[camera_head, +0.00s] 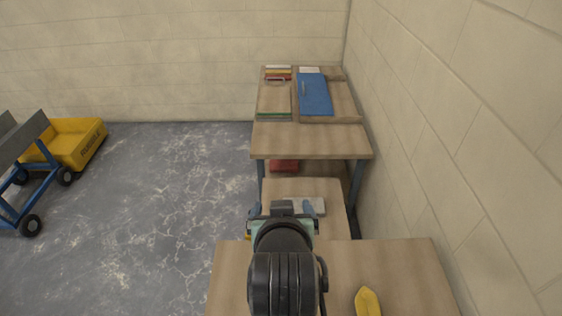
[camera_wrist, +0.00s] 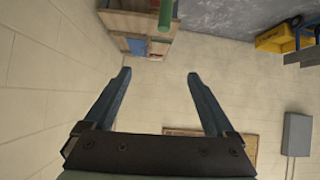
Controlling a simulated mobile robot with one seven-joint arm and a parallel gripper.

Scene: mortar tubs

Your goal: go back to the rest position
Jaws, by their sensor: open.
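My gripper (camera_head: 286,206) shows from behind in the head view, at the end of my dark arm, over the lower middle bench. In the wrist view its two blue-grey fingers (camera_wrist: 159,75) stand wide apart with nothing between them. Past the fingers, the wrist view shows mostly bare block wall, with the benches at the upper edge. My arm hides part of the near and middle benches in the head view.
The near bench (camera_head: 400,265) holds a yellow object (camera_head: 367,301). The far bench (camera_head: 310,142) holds a blue flat item (camera_head: 314,95) and trays. A wall runs close on the right. A yellow tub (camera_head: 73,143) and blue-framed cart (camera_head: 28,165) stand left; open floor lies between.

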